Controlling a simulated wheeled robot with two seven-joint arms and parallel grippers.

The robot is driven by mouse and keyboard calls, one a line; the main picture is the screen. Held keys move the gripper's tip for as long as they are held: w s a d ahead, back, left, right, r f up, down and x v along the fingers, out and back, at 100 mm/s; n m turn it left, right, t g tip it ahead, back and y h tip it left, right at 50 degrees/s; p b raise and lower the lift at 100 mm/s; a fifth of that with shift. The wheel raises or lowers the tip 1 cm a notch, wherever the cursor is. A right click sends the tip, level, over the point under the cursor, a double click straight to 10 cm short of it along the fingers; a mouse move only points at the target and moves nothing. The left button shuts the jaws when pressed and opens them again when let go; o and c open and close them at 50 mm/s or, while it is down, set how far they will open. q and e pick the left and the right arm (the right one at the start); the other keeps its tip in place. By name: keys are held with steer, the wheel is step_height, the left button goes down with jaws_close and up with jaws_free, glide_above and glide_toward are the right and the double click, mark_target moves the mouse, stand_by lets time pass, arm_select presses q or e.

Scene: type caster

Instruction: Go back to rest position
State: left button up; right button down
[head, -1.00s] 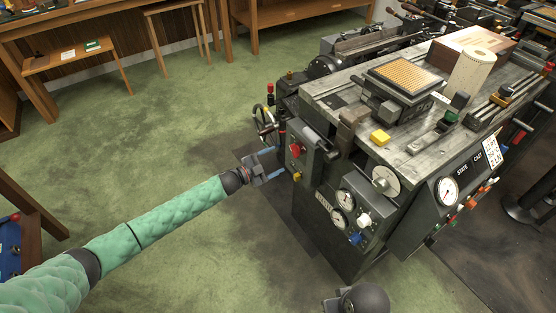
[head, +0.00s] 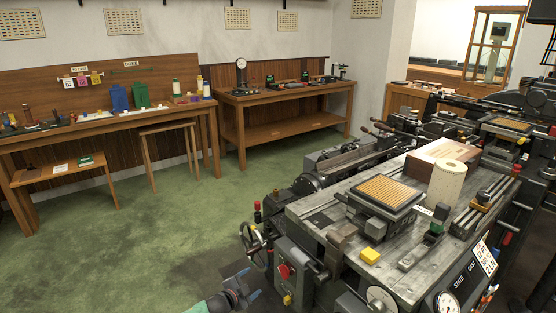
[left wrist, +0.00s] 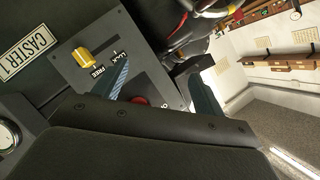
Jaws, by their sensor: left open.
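My left gripper (head: 246,285) is at the bottom of the head view, with its green-sleeved arm mostly cut off by the lower edge. Its two blue fingers are spread and empty, just left of the control box of the caster machine (head: 330,215). In the left wrist view the spread fingers of the left gripper (left wrist: 162,90) frame a grey panel. That panel carries a yellow knob (left wrist: 85,57) marked FREE and LOCK, and a red button (left wrist: 140,101) partly hidden by the gripper body. A CASTER 1 plate (left wrist: 24,34) is at left. My right gripper is out of view.
A handwheel (head: 253,243) stands beside the gripper on the machine's left side. Wooden benches (head: 110,130) line the back wall. Open green floor (head: 160,240) lies to the left.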

arm_select(q)
step_height(320, 180, up, 11)
steer(key=s+n+y, duration=0.1)
steer(key=n+y, duration=0.3)
steer(key=y, duration=0.1)
steer(key=s+r+n+g+y, duration=0.2)
steer(key=s+r+n+g, duration=0.15)
steer(key=s, duration=0.95)
steer(key=s+a+f+n+g+h, duration=0.1)
steer(key=s+a+n, duration=0.1)
steer(key=s, duration=0.8)
steer(key=s+a+n+g, duration=0.1)
steer(key=s+n+g, duration=0.1)
steer(key=s, duration=0.8)
steer(key=s+f+n+g, duration=0.1)
steer(key=s+f+g, duration=0.1)
steer(key=s+f, duration=0.3)
steer(key=s+f+n+g, duration=0.1)
steer(key=s+f, duration=0.4)
steer(key=s, duration=0.8)
steer(key=shift+s+a+f+g, duration=0.25)
steer(key=shift+s+f+g, duration=0.1)
steer(key=shift+s+f, duration=0.05)
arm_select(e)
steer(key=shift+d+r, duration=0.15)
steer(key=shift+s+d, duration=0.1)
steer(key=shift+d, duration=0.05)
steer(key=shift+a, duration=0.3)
